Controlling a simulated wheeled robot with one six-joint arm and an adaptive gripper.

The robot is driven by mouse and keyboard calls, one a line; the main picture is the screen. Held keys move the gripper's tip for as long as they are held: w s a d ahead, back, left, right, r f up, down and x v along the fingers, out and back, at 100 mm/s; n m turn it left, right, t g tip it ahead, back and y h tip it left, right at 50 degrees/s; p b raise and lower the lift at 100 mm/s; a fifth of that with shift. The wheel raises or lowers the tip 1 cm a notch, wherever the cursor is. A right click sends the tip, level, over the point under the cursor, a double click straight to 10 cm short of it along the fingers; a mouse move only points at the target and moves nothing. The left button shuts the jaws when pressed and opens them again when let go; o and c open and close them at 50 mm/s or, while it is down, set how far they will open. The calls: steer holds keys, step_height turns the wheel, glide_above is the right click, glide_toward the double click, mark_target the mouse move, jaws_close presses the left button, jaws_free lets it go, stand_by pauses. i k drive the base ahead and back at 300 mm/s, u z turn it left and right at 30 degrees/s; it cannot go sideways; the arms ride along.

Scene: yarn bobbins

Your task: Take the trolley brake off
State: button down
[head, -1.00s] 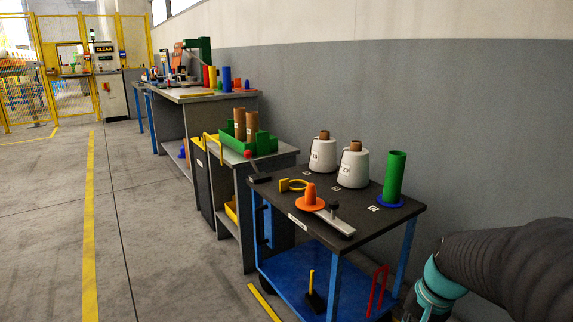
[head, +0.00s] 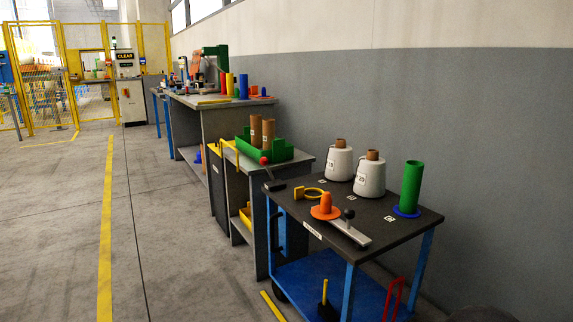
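The trolley (head: 379,232) stands against the wall at the right of the head view, with a dark top and blue legs. At its left corner is a lever with a red knob (head: 264,160) on a black block (head: 275,185). The lever stands up, leaning a little left; I cannot tell from here whether the brake is on. The wheels are mostly hidden. My gripper is not in view; only a dark piece of my arm shows at the bottom right edge.
The grey floor (head: 190,260) at left is clear.

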mark_target(264, 160)
steer(key=u, duration=0.5)
steer(key=i, duration=1.05)
steer(key=z, duration=0.5)
